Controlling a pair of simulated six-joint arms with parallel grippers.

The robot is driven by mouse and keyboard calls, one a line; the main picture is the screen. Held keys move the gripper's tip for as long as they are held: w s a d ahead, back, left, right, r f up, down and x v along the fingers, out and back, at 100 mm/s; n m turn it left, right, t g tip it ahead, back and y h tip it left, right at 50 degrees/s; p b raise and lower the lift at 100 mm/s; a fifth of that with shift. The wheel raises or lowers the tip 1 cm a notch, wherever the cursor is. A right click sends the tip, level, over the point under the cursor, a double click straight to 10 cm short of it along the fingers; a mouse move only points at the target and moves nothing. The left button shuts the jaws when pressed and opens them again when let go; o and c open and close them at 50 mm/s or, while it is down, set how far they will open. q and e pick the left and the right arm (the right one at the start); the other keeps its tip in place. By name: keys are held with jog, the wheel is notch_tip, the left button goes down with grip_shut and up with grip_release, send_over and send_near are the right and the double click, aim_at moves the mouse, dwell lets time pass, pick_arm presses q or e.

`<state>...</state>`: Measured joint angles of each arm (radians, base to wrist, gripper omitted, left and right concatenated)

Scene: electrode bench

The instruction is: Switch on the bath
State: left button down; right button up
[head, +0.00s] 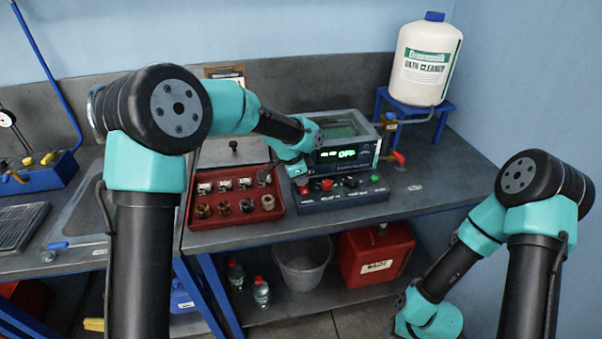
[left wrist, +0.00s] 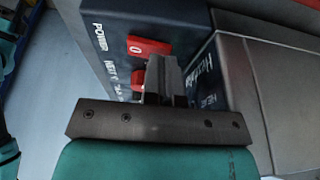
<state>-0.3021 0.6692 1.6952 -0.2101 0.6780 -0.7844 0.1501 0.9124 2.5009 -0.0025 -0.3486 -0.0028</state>
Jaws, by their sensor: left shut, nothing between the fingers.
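The bath (head: 345,130) stands on the bench with a lit display reading OFF. Its dark control box (head: 345,199) in front carries a red switch, red and green buttons and a knob. In the left wrist view the red power switch (left wrist: 150,46) shows a 0, beside the word POWER. My left gripper (head: 299,180) is shut and empty over the left end of the box. In the left wrist view its fingers (left wrist: 164,76) are close to the power switch and a red button (left wrist: 138,80); I cannot tell whether they touch. My right wrist is low at the right; its fingers are not visible.
A red tray (head: 237,223) of small labelled fittings sits left of the box. A bath cleaner bottle (head: 426,62) stands on a blue stand (head: 447,107) behind right, with a red-handled tap (head: 399,158) below. The bench right of the box is largely free.

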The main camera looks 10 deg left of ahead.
pick_arm(q)
jog(key=shift+w+a+f, duration=0.15)
jog(key=shift+w+f, duration=0.15)
jog(key=shift+f, duration=0.2)
jog(key=shift+s, duration=0.2)
